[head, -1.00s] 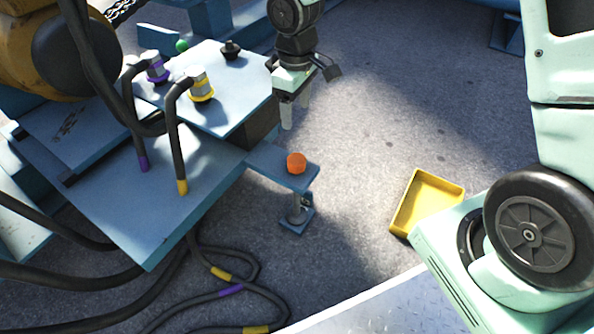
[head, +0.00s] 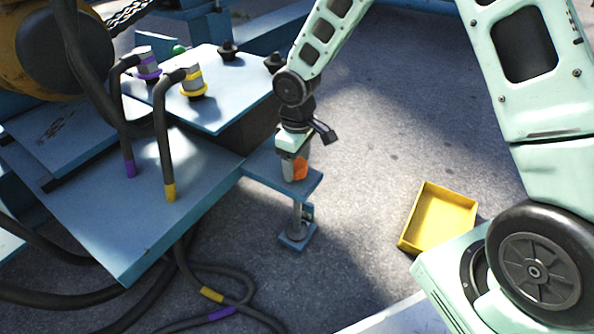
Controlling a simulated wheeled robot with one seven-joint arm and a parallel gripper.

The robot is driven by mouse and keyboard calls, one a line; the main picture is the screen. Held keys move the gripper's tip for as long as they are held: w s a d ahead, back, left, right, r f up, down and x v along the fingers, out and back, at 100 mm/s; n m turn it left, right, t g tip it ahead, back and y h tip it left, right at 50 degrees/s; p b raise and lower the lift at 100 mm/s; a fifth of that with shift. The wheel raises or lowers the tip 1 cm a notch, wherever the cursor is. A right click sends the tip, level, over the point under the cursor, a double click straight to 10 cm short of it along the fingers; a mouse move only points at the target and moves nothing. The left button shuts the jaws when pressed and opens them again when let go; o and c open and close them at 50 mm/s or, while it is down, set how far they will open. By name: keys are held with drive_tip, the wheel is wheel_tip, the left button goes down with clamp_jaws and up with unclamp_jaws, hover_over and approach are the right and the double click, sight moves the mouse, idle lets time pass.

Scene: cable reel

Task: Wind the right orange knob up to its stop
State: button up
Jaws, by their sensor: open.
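The orange knob (head: 300,170) sits on top of a small blue bracket plate (head: 308,188) at the right edge of the blue machine. My gripper (head: 294,172) points down right at the knob, its fingers overlapping the knob's left part in the head view. The jaws are open. Part of the knob is hidden behind the fingers, and I cannot tell whether they touch it. Below the plate, a post (head: 297,217) runs down to a small blue foot.
A yellow tray (head: 402,245) lies on the floor to the right. Purple-ringed (head: 148,66) and yellow-ringed (head: 192,82) cable plugs and black knobs stand on the blue panel. A blue lower plate (head: 130,225) lies left of the bracket. Cables (head: 245,290) loop on the floor.

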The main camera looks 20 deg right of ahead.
drive_tip(key=shift+f, duration=0.5)
drive_tip(key=c, duration=0.9)
drive_tip(key=shift+r, duration=0.15)
